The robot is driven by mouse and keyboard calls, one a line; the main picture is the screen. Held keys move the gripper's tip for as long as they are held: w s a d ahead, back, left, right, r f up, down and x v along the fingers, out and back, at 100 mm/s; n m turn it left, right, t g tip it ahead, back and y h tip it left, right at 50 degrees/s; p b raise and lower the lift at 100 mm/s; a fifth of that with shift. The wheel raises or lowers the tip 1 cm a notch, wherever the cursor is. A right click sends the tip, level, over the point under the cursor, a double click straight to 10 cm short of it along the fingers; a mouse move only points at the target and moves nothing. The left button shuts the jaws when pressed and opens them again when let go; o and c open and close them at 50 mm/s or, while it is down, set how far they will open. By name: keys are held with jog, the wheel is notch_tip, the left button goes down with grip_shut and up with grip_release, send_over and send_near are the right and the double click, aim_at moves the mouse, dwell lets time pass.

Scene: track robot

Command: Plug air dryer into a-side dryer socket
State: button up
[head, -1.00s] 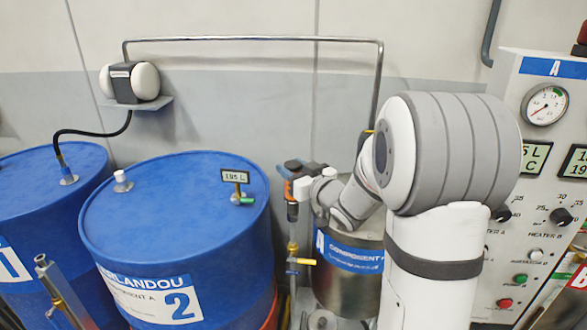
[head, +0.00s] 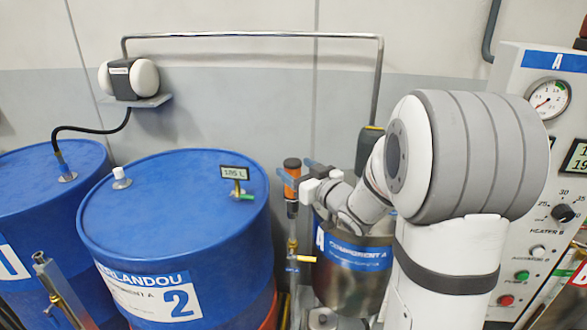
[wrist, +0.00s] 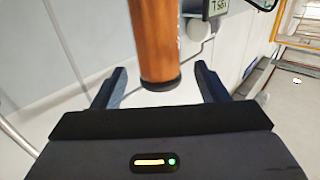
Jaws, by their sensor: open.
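The air dryer (head: 291,186), an orange cylinder with a dark cap, stands upright on a narrow vertical pipe beside the component A tank in the head view. Its lower end meets the top of this pipe, which may be the A-side dryer socket (head: 292,209); I cannot tell whether it is fully seated. My gripper (head: 302,171) reaches it from the right. In the wrist view the dryer (wrist: 156,40) shows as an orange-brown cylinder between my spread fingers, with clear gaps on both sides. My gripper (wrist: 161,78) is open, not pressed on it.
The steel component A tank (head: 352,262) stands right of the pipe, with a dark object (head: 367,148) above it. A yellow valve handle (head: 304,258) sticks out below the dryer. Blue drum 2 (head: 150,215) is close on the left. The control panel (head: 520,120) is at right.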

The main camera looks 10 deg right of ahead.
jog(key=v, duration=0.5)
jog(key=shift+s+d+b, duration=0.1)
jog(key=shift+s+b, duration=0.1)
jog(key=shift+b, duration=0.15)
jog(key=s+d+f+m+g+h, duration=0.45)
jog(key=s+h, duration=0.25)
jog(key=h, duration=0.2)
jog(key=s+a+f+g, duration=0.1)
jog(key=s+a+g, duration=0.2)
jog(key=s, duration=0.6)
jog(key=s+a+f+g+y, duration=0.1)
jog(key=s+a+g, duration=0.3)
jog(key=s, duration=0.5)
jog(key=shift+s+a+f+g+y, duration=0.2)
jog(key=shift+s+f+g+y, duration=0.25)
jog(key=shift+g, duration=0.6)
jog(key=shift+w+f, duration=0.1)
jog(key=shift+w, duration=0.05)
